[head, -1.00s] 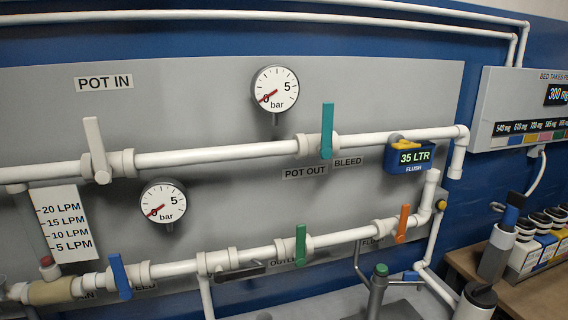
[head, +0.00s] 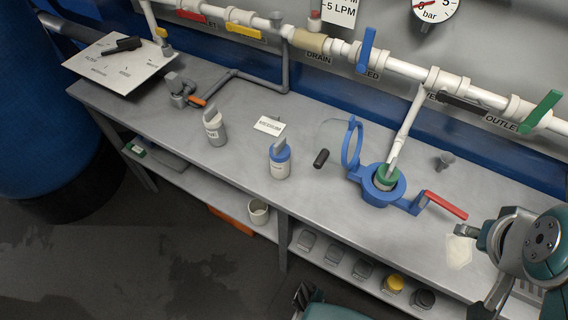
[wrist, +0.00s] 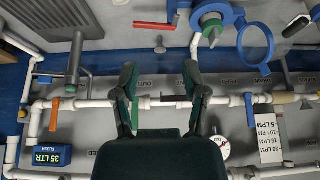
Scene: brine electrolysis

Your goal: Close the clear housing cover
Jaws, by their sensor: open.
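The clear housing cover (head: 352,146) is a blue-rimmed round lid with a see-through middle. It stands raised on the left side of the blue housing (head: 383,198), apart from the housing's mouth. A green-topped part sits inside the housing, below a white pipe. A red handle (head: 446,205) sticks out on the housing's right. In the wrist view the cover (wrist: 256,45) and housing (wrist: 208,12) show at the upper right. My gripper (wrist: 160,70) is open and empty there, its fingers apart, pointing toward the bench. My arm shows at the right of the head view; its fingertips are not clear there.
The grey bench (head: 330,225) holds a blue-capped bottle (head: 280,161), a grey-capped bottle (head: 215,128) and a dark cylinder (head: 321,158) left of the cover. White pipes with valve handles run behind. The bench front is mostly clear.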

